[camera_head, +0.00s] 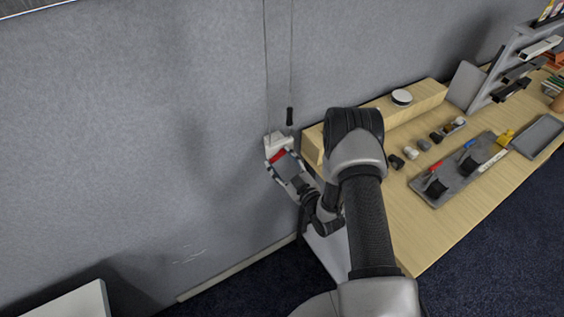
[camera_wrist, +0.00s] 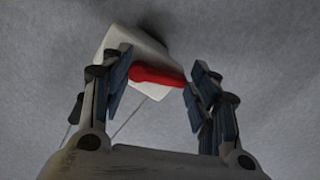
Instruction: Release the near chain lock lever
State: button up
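A red lever (camera_head: 278,156) sits on a white housing (camera_head: 276,140) fixed to the grey fabric wall panel, with thin cords running up from it. In the wrist view the red lever (camera_wrist: 156,75) points right from the pale housing (camera_wrist: 136,50). My gripper (camera_head: 284,170) is at the wall, close below the housing. In the wrist view its fingers are spread apart, one on each side of the lever, and the lever's tip is close to the right finger. I cannot tell if they touch.
A wooden table (camera_head: 400,238) stands right of my arm, with a wooden block (camera_head: 430,97), small knobs and a grey plate (camera_head: 425,190) with red and blue levers. A black handle (camera_head: 290,116) hangs above the housing. The wall to the left is clear.

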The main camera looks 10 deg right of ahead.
jog(key=c, duration=0.5)
jog(key=shift+a+r+m+b, duration=0.15)
jog(key=shift+m+b, duration=0.15)
jog(key=shift+m, duration=0.45)
jog(key=shift+r+m+b, duration=0.1)
jog(key=shift+m+b, duration=0.15)
jog(key=shift+m, duration=0.5)
jog(key=shift+c, duration=0.2)
jog(key=o, duration=1)
jog(key=shift+o, duration=0.2)
jog(key=v, duration=1.2)
jog(key=shift+r, duration=0.1)
